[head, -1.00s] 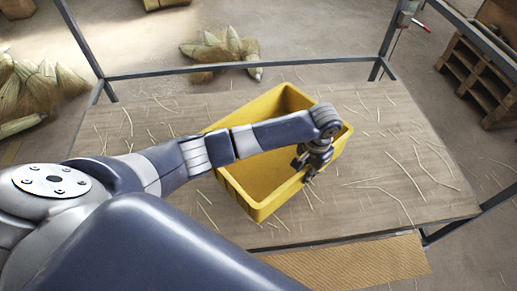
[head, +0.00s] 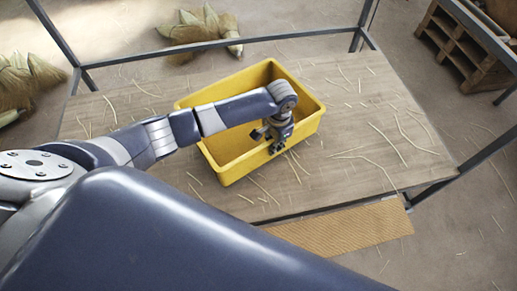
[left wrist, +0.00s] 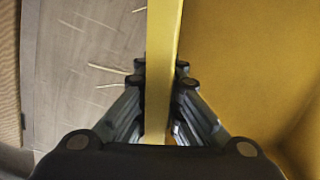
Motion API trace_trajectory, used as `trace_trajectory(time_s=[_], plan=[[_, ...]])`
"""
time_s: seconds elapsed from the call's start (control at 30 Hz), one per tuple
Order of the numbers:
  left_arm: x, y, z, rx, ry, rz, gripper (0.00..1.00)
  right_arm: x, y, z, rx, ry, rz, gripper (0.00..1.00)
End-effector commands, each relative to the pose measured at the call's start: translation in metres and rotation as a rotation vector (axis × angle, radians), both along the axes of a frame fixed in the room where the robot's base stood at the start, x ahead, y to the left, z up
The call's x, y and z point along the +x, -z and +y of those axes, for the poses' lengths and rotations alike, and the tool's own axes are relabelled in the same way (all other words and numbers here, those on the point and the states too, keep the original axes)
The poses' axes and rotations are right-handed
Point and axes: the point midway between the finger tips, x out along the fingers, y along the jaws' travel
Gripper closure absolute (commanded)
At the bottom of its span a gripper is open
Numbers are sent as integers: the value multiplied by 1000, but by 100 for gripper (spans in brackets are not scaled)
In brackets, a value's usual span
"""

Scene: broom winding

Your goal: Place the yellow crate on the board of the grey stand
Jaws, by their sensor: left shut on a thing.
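The yellow crate (head: 228,167) is open at the top, empty where I can see into it, and upright over the wooden board (head: 345,165) of the grey stand. It looks level, but I cannot tell whether its underside touches the board. My left gripper (head: 276,138) is shut on the crate's near right rim, its arm crossing over the crate. In the left wrist view the rim of the crate (left wrist: 163,35) runs between the two fingers (left wrist: 161,80), with the inside of the crate at right. My right gripper is not in view.
Grey bars (head: 220,43) of the stand run behind and beside the board. Straw pieces are scattered over the board. A ribbed tan mat (head: 345,228) lies at the near edge. Straw bundles (head: 205,28) lie behind, and a wooden pallet (head: 462,50) stands at the right.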

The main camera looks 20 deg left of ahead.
Motion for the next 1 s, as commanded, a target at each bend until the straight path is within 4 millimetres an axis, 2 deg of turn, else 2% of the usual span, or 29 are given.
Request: trace_trajectory(time_s=[0.03, 0.17, 0.5, 0.8, 1.0], plan=[[-3, 0, 12, 3, -1, -5, 100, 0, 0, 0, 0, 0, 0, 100], [-12, 2, 28, 2, -1, -6, 100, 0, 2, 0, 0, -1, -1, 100], [-21, 3, 46, 1, -1, -6, 100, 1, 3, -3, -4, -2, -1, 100], [-21, 32, 44, 1, 1, -6, 100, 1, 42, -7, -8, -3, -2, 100], [-21, 39, 44, 0, 1, -7, 100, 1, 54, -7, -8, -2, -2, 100]])
